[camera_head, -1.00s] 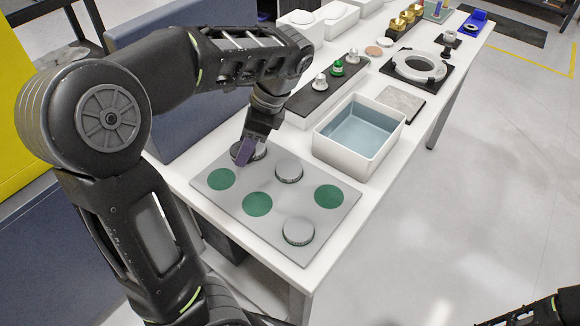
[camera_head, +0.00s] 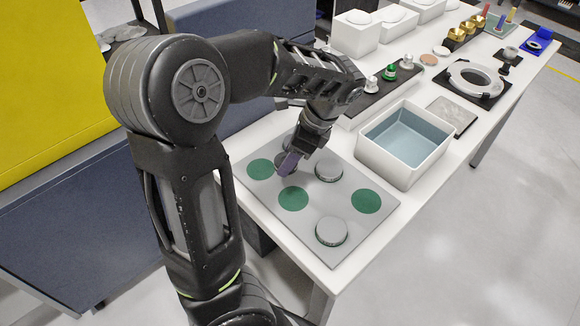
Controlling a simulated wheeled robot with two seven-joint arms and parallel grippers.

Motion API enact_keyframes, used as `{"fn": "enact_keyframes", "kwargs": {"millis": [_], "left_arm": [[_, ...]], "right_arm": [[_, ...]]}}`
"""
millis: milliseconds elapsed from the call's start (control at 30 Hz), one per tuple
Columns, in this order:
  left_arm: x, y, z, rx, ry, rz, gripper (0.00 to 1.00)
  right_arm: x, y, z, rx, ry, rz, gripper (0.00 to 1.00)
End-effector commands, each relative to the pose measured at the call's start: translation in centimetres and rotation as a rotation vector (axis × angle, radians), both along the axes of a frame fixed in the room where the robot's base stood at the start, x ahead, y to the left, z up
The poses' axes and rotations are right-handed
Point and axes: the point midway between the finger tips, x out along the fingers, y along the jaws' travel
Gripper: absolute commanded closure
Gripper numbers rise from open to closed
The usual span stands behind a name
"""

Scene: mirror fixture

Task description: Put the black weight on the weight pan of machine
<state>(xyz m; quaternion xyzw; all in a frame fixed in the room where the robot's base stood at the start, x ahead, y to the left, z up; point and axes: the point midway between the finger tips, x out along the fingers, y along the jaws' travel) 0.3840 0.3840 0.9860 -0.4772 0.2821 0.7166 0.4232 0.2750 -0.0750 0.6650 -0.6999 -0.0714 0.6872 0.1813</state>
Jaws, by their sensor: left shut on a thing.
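My left gripper (camera_head: 292,160) reaches down at the back-left part of a grey plate (camera_head: 262,192). I cannot tell whether that disc is lifted off the plate. Two similar discs sit on the plate, one at the middle right (camera_head: 329,169) and one at the front (camera_head: 331,231). A small dark knobbed piece (camera_head: 508,55) far back at the right may be the black weight. I cannot make out a machine with a weight pan. My right gripper is out of view.
Green circles (camera_head: 293,199) mark bare spots on the plate. A white bin (camera_head: 372,160) with a blue-grey inside stands to its right. Behind are a dark strip with knobbed pieces (camera_head: 390,72), a grey ring (camera_head: 475,75) and white boxes (camera_head: 356,36). Floor at right is clear.

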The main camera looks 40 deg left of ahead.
Motion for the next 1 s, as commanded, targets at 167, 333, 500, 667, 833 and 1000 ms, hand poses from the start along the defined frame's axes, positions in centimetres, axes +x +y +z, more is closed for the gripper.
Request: {"fn": "enact_keyframes", "kwargs": {"millis": [167,333,500,667,833,1000], "left_arm": [[0.0,0.0,-0.1,0.0,-0.001,0.0,1.0],[0.0,0.0,-2.0,0.001,0.003,0.0,1.0],[0.0,0.0,-3.6,0.0,0.0,0.0,1.0],[0.0,0.0,-3.7,0.0,-0.002,0.001,1.0],[0.0,0.0,-3.9,0.001,-0.001,0.001,1.0],[0.0,0.0,-4.0,-0.001,-0.001,0.001,0.4]], "right_arm": [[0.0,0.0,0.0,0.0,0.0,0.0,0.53],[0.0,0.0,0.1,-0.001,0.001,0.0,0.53],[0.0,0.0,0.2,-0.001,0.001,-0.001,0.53],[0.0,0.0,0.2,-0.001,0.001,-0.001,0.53],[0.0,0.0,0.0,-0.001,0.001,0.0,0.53],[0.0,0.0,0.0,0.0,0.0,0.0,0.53]]}}
